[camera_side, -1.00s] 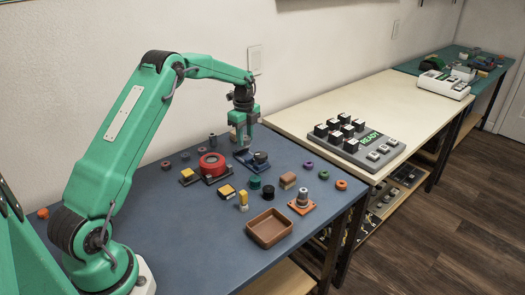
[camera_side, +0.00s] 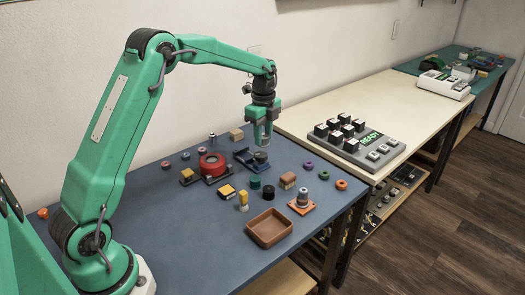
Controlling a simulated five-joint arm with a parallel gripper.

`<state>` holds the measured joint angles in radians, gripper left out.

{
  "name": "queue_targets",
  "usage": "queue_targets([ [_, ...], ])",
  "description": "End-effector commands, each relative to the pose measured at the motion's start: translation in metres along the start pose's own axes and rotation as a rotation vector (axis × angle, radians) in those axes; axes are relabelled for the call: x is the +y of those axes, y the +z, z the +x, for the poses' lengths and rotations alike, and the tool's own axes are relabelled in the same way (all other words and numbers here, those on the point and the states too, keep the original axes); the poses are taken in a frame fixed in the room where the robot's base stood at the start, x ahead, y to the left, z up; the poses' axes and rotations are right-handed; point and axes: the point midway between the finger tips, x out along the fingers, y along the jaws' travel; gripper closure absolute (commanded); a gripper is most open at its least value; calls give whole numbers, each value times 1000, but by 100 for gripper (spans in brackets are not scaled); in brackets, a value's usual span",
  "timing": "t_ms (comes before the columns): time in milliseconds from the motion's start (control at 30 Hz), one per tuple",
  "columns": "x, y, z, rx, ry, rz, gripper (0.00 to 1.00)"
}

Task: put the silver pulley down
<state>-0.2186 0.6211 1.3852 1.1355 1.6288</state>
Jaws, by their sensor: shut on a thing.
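My gripper (camera_side: 263,144) points straight down over the far part of the blue work surface, just above a dark blue holder (camera_side: 242,158). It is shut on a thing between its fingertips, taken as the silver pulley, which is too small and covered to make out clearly. A grey round part (camera_side: 261,156) shows at the right end of the holder, directly below the fingertips. I cannot tell from this view how much gap lies between the fingers and that part.
A red round part (camera_side: 211,161) stands left of the holder. Small coloured rings and blocks lie between. The blue surface at front left is clear.

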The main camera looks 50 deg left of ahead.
Motion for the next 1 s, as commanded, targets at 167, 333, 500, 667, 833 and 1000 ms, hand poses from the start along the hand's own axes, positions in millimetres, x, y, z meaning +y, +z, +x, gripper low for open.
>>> queue_targets([
  [167,0,0,0,0,0,0,90],
  [333,0,0,0,0,-1,0,90],
  [500,0,0,0,0,-1,0,90],
  [667,2,-5,-1,0,-1,1,90],
  [833,10,-27,-2,0,0,5,90],
  [1000,31,-67,-5,0,-1,8,90],
])
